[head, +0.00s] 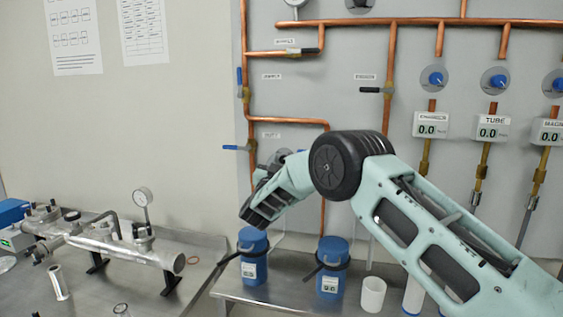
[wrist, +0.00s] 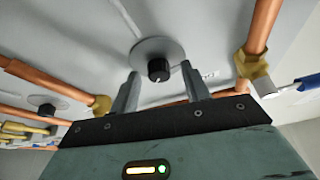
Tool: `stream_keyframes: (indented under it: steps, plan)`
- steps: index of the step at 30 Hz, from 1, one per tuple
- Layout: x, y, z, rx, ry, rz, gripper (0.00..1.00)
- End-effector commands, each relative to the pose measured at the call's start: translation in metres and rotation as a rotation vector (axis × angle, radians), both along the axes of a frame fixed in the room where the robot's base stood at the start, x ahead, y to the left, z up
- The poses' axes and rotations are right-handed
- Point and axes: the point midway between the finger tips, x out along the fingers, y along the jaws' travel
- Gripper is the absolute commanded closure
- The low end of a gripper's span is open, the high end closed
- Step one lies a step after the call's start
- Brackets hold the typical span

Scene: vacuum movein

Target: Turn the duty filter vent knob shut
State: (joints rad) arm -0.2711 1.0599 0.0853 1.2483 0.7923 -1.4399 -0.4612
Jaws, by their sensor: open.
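A small black knob (wrist: 159,70) sits on a round grey plate (wrist: 147,50) on the panel in the wrist view. No readable label shows beside it, so I cannot confirm by name that it is the duty filter vent knob. My gripper (wrist: 160,74) is open, with one grey finger on each side of the knob in the picture. A gap shows between the knob and each finger; I cannot tell how deep the fingertips reach. In the head view my arm covers the front of the gripper, and the knob cannot be made out.
Copper pipes with brass fittings (wrist: 253,64) run close to both sides of the gripper. Another black knob (wrist: 47,109) is at left. In the head view, blue bottles (head: 334,254) stand on the steel bench below my arm, beside a white cup (head: 373,294).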

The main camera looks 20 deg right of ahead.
Motion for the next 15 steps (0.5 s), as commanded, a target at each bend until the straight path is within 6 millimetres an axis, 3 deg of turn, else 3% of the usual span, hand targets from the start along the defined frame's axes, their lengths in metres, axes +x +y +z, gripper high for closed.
stream_keyframes:
  steps: [5, 10, 15]
  plan:
    - [0.0, -0.0002, -0.0002, 0.0, 0.0, 0.0, 0.53]
    - [-0.0001, -0.0002, 0.0, 0.0, -0.001, 0.0, 0.95]
    - [-0.0003, -0.0001, -0.0001, -0.002, 0.0, -0.001, 0.98]
